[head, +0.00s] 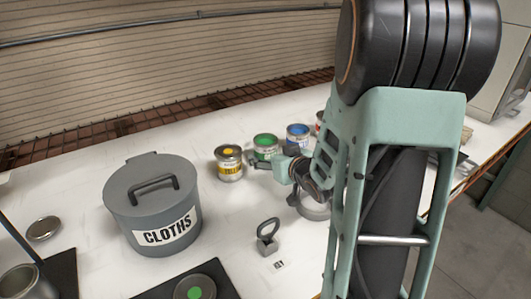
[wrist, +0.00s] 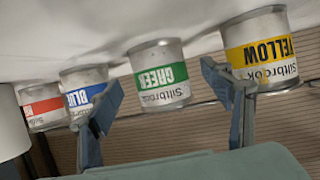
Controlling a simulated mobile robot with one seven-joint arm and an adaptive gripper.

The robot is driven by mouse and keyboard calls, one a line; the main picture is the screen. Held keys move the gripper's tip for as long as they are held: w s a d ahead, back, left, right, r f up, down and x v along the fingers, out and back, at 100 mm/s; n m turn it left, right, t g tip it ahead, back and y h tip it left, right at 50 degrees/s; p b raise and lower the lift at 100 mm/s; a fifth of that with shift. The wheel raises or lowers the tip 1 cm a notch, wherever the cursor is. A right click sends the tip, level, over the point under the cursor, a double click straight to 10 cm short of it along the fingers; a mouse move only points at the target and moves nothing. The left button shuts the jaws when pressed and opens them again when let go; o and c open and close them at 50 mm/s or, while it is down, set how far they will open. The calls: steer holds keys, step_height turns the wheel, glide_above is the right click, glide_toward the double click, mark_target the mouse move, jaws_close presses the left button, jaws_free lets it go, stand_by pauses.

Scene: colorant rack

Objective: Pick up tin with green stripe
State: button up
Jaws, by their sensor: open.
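The green-stripe tin (head: 266,147) stands upright on the white bench, between the yellow tin (head: 229,163) and the blue tin (head: 298,136). In the wrist view, which looks upside down, the green-stripe tin (wrist: 160,76) shows its label "GREEN" and lies between the two fingers in the picture. My gripper (wrist: 168,100) is open and empty. The tin looks to be beyond the fingertips; the exact gap is hard to tell. In the head view my gripper (head: 268,165) is at the near side of the green tin, partly hidden by my arm.
In the wrist view, the yellow tin (wrist: 258,50) is close to one finger and the blue tin (wrist: 82,90) is behind the other. A red tin (wrist: 43,107) is farther along. A grey cloths bin (head: 153,205) and a grey weight-like object (head: 267,240) stand nearer on the bench.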

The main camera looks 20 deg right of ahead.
mark_target(266, 144)
steer(key=x, duration=0.4)
steer(key=shift+w+f, duration=0.1)
steer(key=shift+w, duration=0.15)
steer(key=c, duration=1.5)
